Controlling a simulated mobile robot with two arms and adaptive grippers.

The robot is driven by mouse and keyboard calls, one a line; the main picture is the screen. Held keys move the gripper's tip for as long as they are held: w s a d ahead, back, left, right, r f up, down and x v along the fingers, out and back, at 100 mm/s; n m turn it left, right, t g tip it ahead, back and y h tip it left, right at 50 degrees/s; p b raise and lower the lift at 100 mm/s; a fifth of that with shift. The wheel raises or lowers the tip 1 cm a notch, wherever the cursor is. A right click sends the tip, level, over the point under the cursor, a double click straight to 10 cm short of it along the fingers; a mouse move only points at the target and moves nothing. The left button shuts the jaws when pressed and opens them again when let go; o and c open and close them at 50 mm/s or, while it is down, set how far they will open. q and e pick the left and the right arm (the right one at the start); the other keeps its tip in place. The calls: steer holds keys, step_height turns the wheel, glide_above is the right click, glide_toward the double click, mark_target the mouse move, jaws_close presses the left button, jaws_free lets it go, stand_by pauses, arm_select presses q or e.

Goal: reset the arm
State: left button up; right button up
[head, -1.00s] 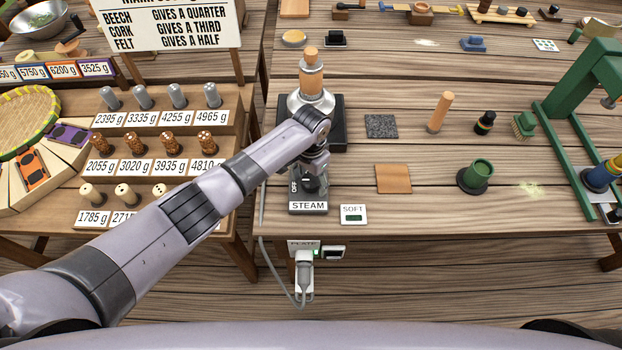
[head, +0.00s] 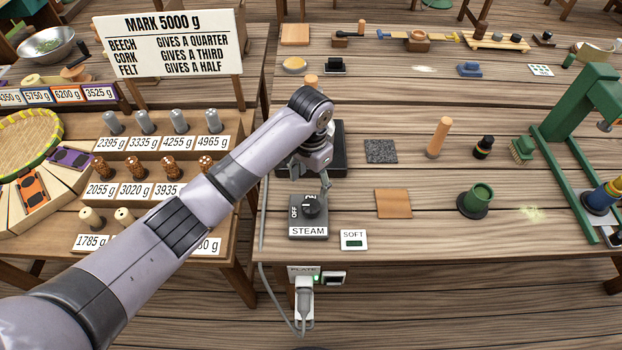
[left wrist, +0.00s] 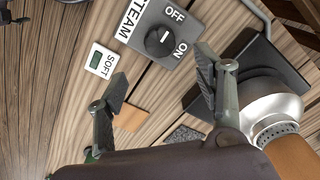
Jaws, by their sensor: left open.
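My left gripper (head: 310,182) is open and empty, just above and behind the STEAM switch box (head: 309,231). The box has a round black knob (head: 312,206), with OFF at its left in the head view. In the left wrist view the open fingers (left wrist: 161,73) are apart, and the knob (left wrist: 160,41) shows beyond them, clear of both. OFF and ON are printed beside it; I cannot tell surely which one it points to. My right gripper is not in view.
A silver vessel (left wrist: 268,103) with a wooden handle stands on a black base (head: 338,150), mostly hidden by my arm in the head view. A SOFT display (head: 353,240) and a brown square (head: 393,204) lie nearby.

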arm_select(q)
steer(key=s+a+f+n+t+h, duration=0.1)
steer(key=s+f+h, duration=0.15)
steer(key=s, duration=0.45)
steer(key=s+a+f+n+h, duration=0.1)
steer(key=s+a+f, duration=0.1)
steer(key=s+f, duration=0.3)
steer(key=s+a+r+n+t+y, duration=0.1)
steer(key=s+a+r+n+y, duration=0.15)
steer(key=s+a, duration=0.6)
steer(key=s+a+r+n+t+y, duration=0.1)
steer(key=s+a+r+n+t, duration=0.15)
steer(key=s+a, duration=0.55)
step_height(320, 180, down, 31)
steer(key=a+g+b, duration=0.1)
steer(key=g+b, duration=0.1)
steer(key=b, duration=0.3)
steer(key=s+a+f+g+b, duration=0.1)
steer(key=s+a+f+b, duration=0.2)
steer(key=s+f, duration=1.3)
step_height(320, 180, down, 4)
steer(key=shift+s+f+m+b, duration=0.2)
steer(key=shift+s+m+b, duration=0.15)
steer(key=shift+b, duration=0.1)
